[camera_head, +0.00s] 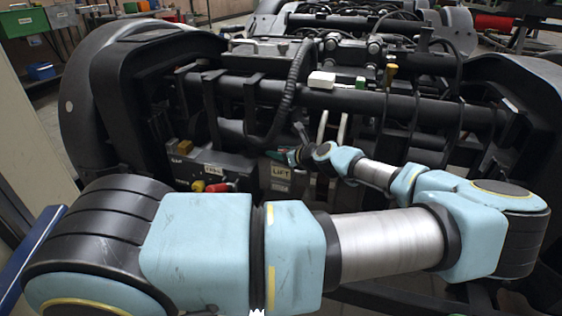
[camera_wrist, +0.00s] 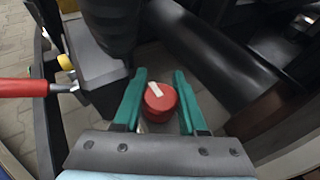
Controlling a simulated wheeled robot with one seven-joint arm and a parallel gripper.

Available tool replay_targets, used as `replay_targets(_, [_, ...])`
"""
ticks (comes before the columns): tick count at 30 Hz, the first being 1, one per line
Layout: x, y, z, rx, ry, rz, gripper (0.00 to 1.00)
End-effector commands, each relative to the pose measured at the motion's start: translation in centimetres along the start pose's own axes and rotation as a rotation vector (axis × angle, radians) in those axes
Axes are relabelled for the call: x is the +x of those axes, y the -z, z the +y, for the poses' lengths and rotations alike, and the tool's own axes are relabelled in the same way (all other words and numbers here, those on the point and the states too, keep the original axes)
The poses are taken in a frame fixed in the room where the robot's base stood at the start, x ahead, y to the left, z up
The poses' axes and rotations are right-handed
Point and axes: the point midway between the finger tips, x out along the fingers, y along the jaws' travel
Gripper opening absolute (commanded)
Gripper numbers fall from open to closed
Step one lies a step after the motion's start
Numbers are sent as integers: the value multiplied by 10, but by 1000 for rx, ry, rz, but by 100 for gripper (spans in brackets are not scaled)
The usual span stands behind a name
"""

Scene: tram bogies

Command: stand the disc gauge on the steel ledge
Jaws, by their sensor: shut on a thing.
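My gripper (camera_wrist: 160,76) shows in the wrist view with its two green fingers on either side of a red round piece with a white bar on its face. This piece appears to be the disc gauge (camera_wrist: 158,101), held between the fingers. In the head view my gripper (camera_head: 277,156) is a small green tip at the end of my arm, low at the front of the bogie, and the gauge cannot be made out there. I cannot pick out the steel ledge for certain in either view.
The dark bogie frame (camera_head: 340,102) with its bars and hoses fills the space around my gripper. A LIFT label (camera_head: 281,171) and red and yellow plugs (camera_head: 210,187) are close by. In the wrist view a red rod (camera_wrist: 25,87) lies left and a thick black tube (camera_wrist: 210,45) right.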

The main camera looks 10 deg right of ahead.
Motion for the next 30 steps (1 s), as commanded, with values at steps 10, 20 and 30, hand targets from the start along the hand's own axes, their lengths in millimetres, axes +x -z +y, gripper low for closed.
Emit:
replay_targets(10, [16, 0, -22, 0, 1, -3, 0])
replay_targets(20, [27, 26, -22, -2, 3, -3, 0])
replay_targets(30, [27, 27, -22, -1, 2, -2, 0])
